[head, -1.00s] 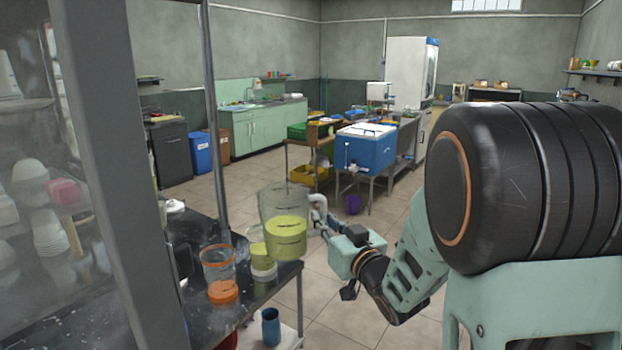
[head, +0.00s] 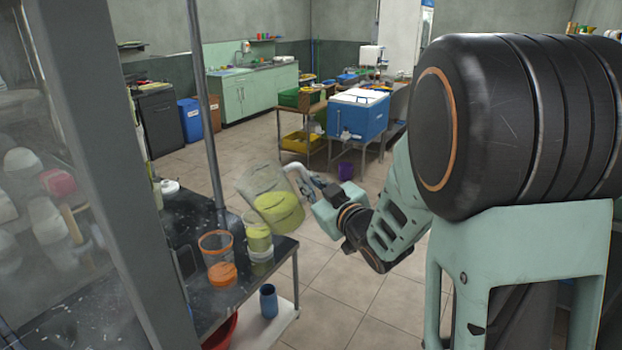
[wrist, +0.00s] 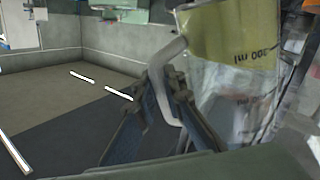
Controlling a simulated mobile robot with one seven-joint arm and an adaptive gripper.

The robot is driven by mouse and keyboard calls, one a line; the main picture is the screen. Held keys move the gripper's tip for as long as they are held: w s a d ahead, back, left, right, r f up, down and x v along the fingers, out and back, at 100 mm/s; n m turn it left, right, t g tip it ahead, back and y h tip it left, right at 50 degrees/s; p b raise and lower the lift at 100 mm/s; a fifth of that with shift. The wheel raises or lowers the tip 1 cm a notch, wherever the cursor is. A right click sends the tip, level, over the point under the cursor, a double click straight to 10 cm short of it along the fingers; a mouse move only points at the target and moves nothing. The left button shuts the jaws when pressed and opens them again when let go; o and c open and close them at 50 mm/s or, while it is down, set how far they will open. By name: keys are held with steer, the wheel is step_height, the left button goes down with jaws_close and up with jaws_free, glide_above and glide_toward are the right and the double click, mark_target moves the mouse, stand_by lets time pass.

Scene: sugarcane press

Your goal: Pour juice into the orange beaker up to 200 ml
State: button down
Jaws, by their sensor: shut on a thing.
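My gripper (head: 312,188) is shut on the handle of a large clear jug (head: 257,179) holding yellow-green juice (head: 278,211). The jug is in the air, tilted with its mouth toward the left. The wrist view shows the jug close up (wrist: 226,100), with its curved pale handle between my fingers (wrist: 172,100). The orange beaker (head: 215,246), clear with an orange rim, stands upright on the dark table, lower left of the jug. An orange part shows at its foot. I see no juice stream, and its level marks are too small to read.
A beaker with yellow-green contents (head: 258,238) stands just right of the orange beaker, under the jug. The dark table (head: 225,316) has a blue cup (head: 268,301) on a lower shelf. A grey post (head: 208,120) rises left of the jug. Open floor lies to the right.

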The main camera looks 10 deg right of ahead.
mark_target(290, 183)
steer(key=shift+s+a+n+p, duration=0.1)
steer(key=shift+a+n+p, duration=0.45)
steer(key=shift+a+n, duration=0.3)
steer(key=p, duration=0.1)
steer(key=a+n+p, duration=0.1)
steer(key=a+r+n+p, duration=0.1)
steer(key=shift+s+a+n+h+p, duration=0.25)
steer(key=shift+h+p, duration=0.05)
steer(key=shift+h, duration=0.1)
steer(key=shift+f, duration=0.2)
steer(key=shift+s+a+r+n+b, duration=0.1)
steer(key=shift+a+r+n+b, duration=0.1)
steer(key=shift+a+n+b, duration=0.15)
steer(key=shift+a, duration=0.1)
steer(key=shift+s+a+r+n+g, duration=0.1)
steer(key=shift+a+n+g, duration=0.1)
steer(key=shift+n+g, duration=0.15)
steer(key=shift+h+b, duration=0.3)
